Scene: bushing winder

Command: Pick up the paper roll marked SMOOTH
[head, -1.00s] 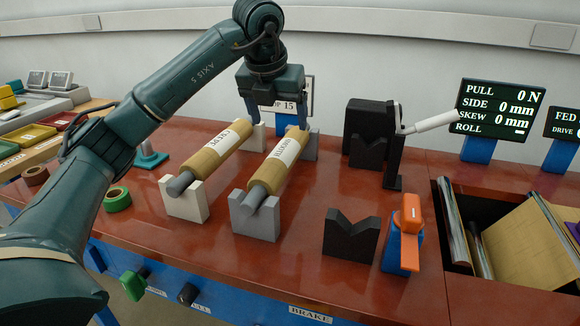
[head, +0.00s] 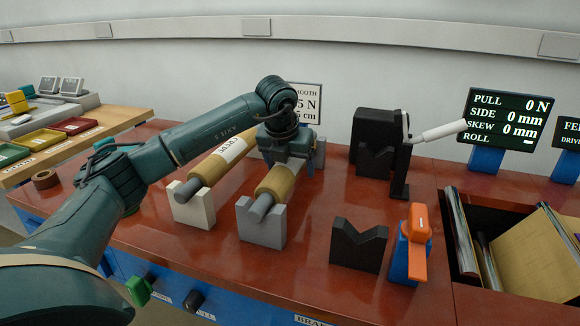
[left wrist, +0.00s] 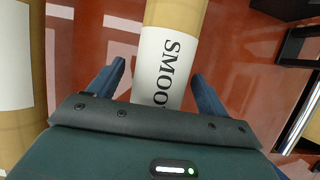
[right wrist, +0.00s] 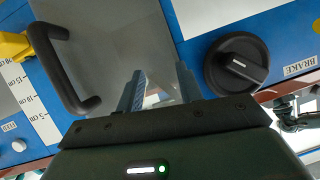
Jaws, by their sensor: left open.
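The tan paper roll marked SMOOTH (head: 276,184) lies with its core ends in grey V-blocks (head: 262,222). Its white label reads "SMOO" in the left wrist view (left wrist: 165,70), the rest hidden by my gripper body. My left gripper (head: 290,165) is over the roll from above, covering its middle in the head view. In the left wrist view its open fingers (left wrist: 158,82) stand one on each side of the label; I cannot tell whether they touch. My right gripper (right wrist: 160,75) is out of the head view; its fingers are apart with nothing visible between them.
A second labelled roll (head: 208,167) lies close to the left on white blocks (head: 193,205). To the right stand an empty black V-block (head: 358,245), an orange-and-blue device (head: 412,248) and a black stand (head: 378,145). My right gripper faces a blue panel with a black knob (right wrist: 237,65).

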